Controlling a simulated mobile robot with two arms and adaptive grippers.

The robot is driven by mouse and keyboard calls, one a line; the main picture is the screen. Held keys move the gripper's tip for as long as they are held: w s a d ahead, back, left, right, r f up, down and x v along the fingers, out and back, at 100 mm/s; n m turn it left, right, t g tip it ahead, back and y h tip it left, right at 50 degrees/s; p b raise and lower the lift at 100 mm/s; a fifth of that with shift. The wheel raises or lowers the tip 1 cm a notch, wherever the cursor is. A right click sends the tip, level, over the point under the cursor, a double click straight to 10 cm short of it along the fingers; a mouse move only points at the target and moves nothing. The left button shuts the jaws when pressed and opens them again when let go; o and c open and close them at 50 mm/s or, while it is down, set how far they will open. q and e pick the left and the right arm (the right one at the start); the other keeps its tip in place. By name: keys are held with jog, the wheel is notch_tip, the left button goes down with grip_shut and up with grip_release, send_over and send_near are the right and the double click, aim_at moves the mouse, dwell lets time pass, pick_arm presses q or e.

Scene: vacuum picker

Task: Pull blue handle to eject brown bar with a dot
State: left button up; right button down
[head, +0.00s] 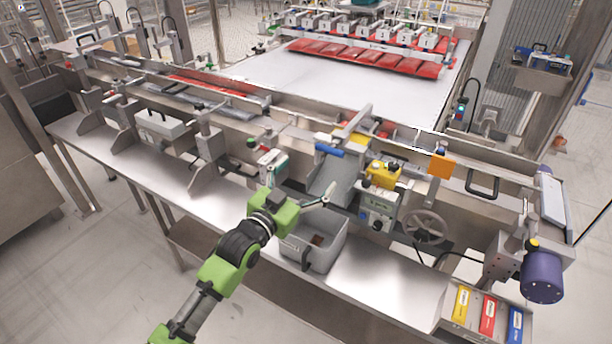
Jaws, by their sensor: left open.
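The blue handle (329,150) is at the upper end of a sloped grey metal chute (335,180) on the front of the machine. My left gripper (327,196) is open and empty. In the picture it is below the blue handle, near the chute's lower end, and apart from the handle. A grey bin (335,250) stands below the chute on the steel shelf. A small dark brown piece (317,240) lies in the bin; I cannot make out a dot on it. My right gripper is out of view.
A yellow box (383,174), a control box (378,212) and a handwheel (426,227) are right of the chute. An orange plate (443,166) stands above them. Red packs (370,57) lie on the white belt (330,80) behind. The shelf left of my arm is mostly clear.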

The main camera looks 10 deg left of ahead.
pick_arm(q)
jog(key=v, duration=1.2)
dwell(0.3)
